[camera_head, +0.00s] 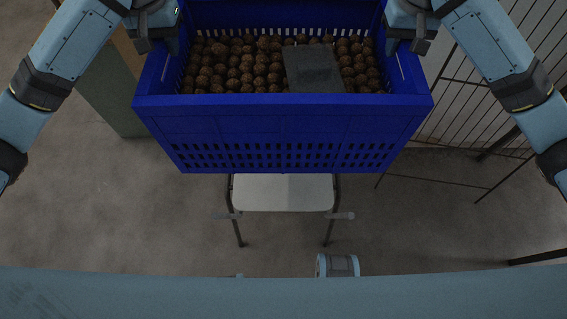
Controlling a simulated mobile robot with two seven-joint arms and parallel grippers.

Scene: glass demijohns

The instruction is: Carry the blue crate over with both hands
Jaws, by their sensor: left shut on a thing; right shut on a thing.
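The blue crate (283,127) is at the top middle of the head view, with slotted walls. It holds many round brown things (235,65) and a flat dark grey block (313,69) lying on them. My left gripper (168,45) is shut on the crate's left side near the rim. My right gripper (396,43) is shut on the crate's right side near the rim. The fingertips are partly hidden against the crate walls. The crate looks held up above the floor, and its far end is cut off by the top edge.
A pale seat or stool with dark legs (283,193) stands below and nearer than the crate. A wire rack (480,100) is at the right. A greenish panel or cabinet (108,90) is at the left. Bare grey floor (110,210) shows on both sides.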

